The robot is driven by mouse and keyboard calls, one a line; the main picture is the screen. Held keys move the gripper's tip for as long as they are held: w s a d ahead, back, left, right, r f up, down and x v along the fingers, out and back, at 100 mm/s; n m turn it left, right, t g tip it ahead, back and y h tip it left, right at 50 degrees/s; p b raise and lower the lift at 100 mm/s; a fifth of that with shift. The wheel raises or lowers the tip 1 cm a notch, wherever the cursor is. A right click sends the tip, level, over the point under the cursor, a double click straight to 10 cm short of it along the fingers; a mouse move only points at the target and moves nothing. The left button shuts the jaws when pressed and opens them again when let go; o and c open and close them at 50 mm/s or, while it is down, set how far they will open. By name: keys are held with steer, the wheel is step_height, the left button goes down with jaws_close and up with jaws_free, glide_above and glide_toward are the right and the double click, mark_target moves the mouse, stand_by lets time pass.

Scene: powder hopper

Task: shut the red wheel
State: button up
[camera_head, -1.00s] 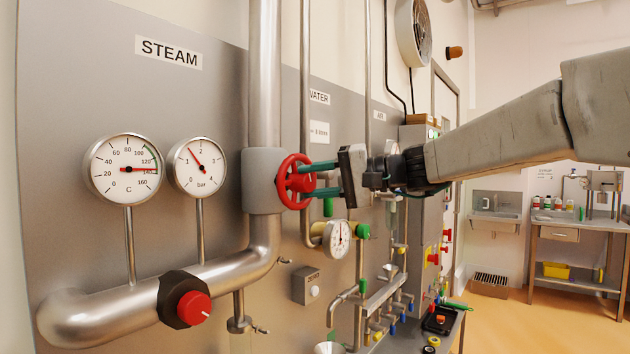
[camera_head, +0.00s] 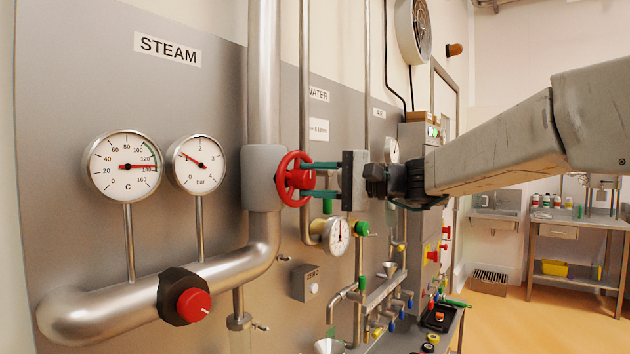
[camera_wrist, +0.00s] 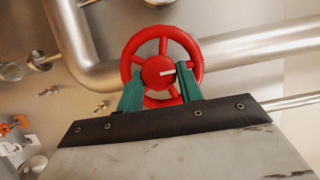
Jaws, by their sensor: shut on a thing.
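The red wheel (camera_head: 293,179) is a spoked handwheel on a grey valve body (camera_head: 261,180) in the steam pipe. My gripper (camera_head: 308,180) reaches it from the right, its two green fingers one above the other at the wheel. In the wrist view the red wheel (camera_wrist: 161,50) faces the camera, with a white mark on its hub. The fingers of my gripper (camera_wrist: 160,76) stand on either side of the hub and are shut on the wheel. The finger ends are partly hidden among rim and spokes.
The temperature gauge (camera_head: 126,167) reads about 140 and the pressure gauge (camera_head: 197,164) about 1 bar. A red knob (camera_head: 193,305) sits on the lower steam pipe (camera_head: 110,308). A small gauge (camera_head: 336,236) and a grey box (camera_head: 306,283) lie below right of the wheel.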

steer(key=o, duration=0.7)
steer(key=v, duration=0.8)
